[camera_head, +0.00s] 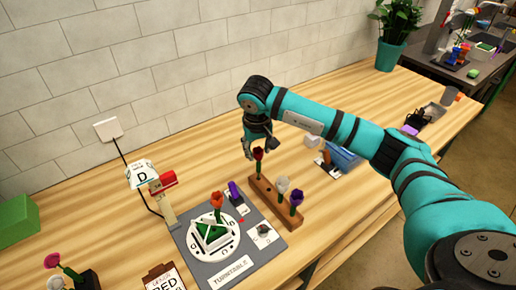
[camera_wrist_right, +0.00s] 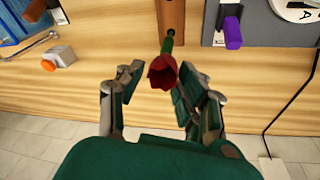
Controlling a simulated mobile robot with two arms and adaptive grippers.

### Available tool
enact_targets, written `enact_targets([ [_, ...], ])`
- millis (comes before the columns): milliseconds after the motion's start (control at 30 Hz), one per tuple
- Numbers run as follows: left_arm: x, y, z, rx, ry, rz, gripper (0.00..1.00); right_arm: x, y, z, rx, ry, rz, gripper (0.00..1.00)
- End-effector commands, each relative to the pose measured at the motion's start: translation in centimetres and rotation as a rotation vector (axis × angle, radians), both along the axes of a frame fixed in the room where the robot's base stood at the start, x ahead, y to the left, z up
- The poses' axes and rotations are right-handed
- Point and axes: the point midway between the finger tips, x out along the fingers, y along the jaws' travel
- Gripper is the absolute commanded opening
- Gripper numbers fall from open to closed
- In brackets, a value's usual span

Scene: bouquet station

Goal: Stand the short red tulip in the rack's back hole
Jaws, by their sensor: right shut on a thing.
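The short red tulip (camera_head: 258,154) is upright at the back end of the wooden rack (camera_head: 270,203). Its green stem reaches down to the rack, and I cannot tell how deep it sits in the back hole. In the right wrist view, the dark red bloom (camera_wrist_right: 162,73) is between the fingers, with the stem running to the rack (camera_wrist_right: 171,12). My right gripper (camera_head: 262,146) is shut on the tulip, above the rack's back end. My left gripper is not in view.
A white flower (camera_head: 283,185) and a purple flower (camera_head: 296,198) stand in the rack. To its left is a grey mat (camera_head: 197,262) with a round turntable (camera_head: 231,217) and an orange flower (camera_head: 217,200). A blue holder (camera_head: 345,157) is to the right. The tiled wall is behind.

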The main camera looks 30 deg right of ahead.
Motion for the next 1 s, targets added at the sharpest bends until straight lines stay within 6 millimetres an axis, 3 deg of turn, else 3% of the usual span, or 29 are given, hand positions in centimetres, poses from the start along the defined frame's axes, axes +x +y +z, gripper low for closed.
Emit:
enact_targets([
  [1000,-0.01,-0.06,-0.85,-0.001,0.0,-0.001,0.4,0.0,0.01,-0.61,0.001,0.0,0.0,0.21],
])
